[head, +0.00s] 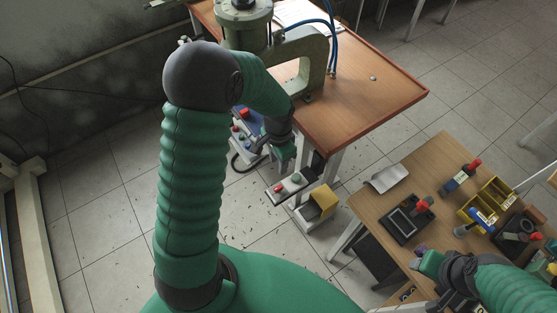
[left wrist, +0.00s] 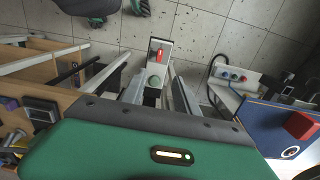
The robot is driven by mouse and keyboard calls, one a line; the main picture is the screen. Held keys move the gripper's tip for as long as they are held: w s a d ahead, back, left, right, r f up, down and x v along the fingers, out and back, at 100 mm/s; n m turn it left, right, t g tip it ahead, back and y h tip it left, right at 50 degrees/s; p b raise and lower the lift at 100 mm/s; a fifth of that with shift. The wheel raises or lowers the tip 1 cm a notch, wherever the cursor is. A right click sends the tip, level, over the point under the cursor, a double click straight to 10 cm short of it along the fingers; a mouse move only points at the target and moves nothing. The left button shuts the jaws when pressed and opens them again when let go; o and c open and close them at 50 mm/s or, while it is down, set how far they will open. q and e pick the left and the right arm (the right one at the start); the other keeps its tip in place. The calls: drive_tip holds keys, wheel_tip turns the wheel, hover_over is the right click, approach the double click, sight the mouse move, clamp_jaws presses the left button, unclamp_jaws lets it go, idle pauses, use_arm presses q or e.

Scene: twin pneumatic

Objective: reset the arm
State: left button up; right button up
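My left arm (head: 190,180) rises at the left of the head view and bends over at the top. Its gripper (head: 283,152) points down beside the press table, above the floor. The box also shows in the left wrist view (left wrist: 154,68), beyond my green gripper body (left wrist: 150,150). My right gripper (head: 430,264) is at the near left edge of the wooden workbench.
A green press (head: 305,50) with blue hoses stands on the brown table (head: 370,100). The wooden workbench (head: 435,165) at right carries a dark tray (head: 408,222), yellow bins (head: 487,202) and several small parts. A yellow box (head: 323,199) stands low between them.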

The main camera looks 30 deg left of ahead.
use_arm(q)
drive_tip(key=shift+r, duration=0.2)
idle(0.3)
drive_tip(key=s+d+r+n+t, duration=0.2)
drive_tip(key=s+d+r+n, duration=0.2)
drive_tip(key=s, duration=0.5)
drive_tip(key=d+r, duration=0.2)
drive_tip(key=d, duration=0.1)
drive_tip(key=shift+d+r+n+t, duration=0.2)
drive_tip(key=shift+r+n+t, duration=0.1)
drive_tip(key=shift+r, duration=0.05)
drive_tip(key=shift+s+d, duration=0.1)
drive_tip(key=shift+d, duration=0.05)
drive_tip(key=shift+d, duration=0.15)
